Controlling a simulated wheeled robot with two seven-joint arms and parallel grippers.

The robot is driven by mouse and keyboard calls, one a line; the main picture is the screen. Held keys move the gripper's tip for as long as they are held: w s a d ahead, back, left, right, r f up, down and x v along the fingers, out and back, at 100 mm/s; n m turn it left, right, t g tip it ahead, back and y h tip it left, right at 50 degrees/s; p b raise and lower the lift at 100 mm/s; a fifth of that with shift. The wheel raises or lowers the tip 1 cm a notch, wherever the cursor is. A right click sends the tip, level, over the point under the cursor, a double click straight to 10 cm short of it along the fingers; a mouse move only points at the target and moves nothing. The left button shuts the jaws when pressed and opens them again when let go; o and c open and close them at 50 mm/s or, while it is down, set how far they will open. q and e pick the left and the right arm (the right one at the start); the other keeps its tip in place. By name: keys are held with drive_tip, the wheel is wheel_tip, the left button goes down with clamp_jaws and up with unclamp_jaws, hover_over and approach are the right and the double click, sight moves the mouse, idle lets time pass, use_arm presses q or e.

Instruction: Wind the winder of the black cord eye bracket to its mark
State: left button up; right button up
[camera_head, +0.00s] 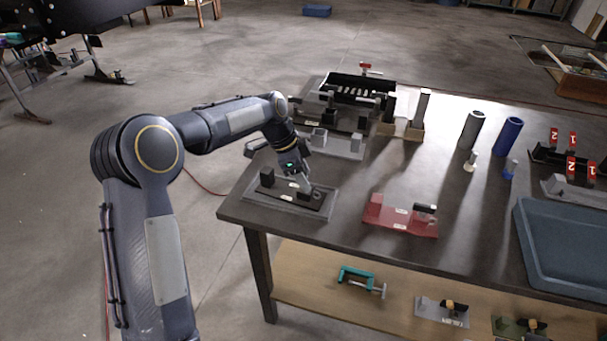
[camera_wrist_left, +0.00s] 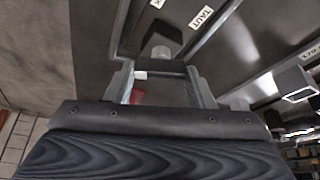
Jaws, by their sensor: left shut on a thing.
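The black cord eye bracket (camera_head: 283,194) lies on a grey base plate (camera_head: 250,209) at the table's near left corner. A black upright block (camera_head: 267,175) stands at its left end. My left gripper (camera_head: 307,187) reaches down onto its right end and is shut on the winder (camera_head: 317,194), which the fingers partly hide. In the left wrist view a dark block with a pale round end (camera_wrist_left: 160,52) shows just beyond my fingers. A label reading TAUT (camera_wrist_left: 203,18) lies beyond it, with a second, cut-off label beside it. How the winder stands against its mark cannot be made out.
A red bracket (camera_head: 400,218) lies to the right, with clear tabletop between. Behind stand a grey fixture (camera_head: 335,145) and a black rack (camera_head: 360,85). Grey and blue cylinders (camera_head: 508,135) and a blue tray (camera_head: 570,245) are farther right.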

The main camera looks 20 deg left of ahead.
idle(0.9)
use_arm(q)
drive_tip(key=o, duration=1)
drive_tip(key=v, duration=0.7)
drive_tip(key=shift+a+r, duration=0.15)
drive_tip(key=shift+r, duration=0.2)
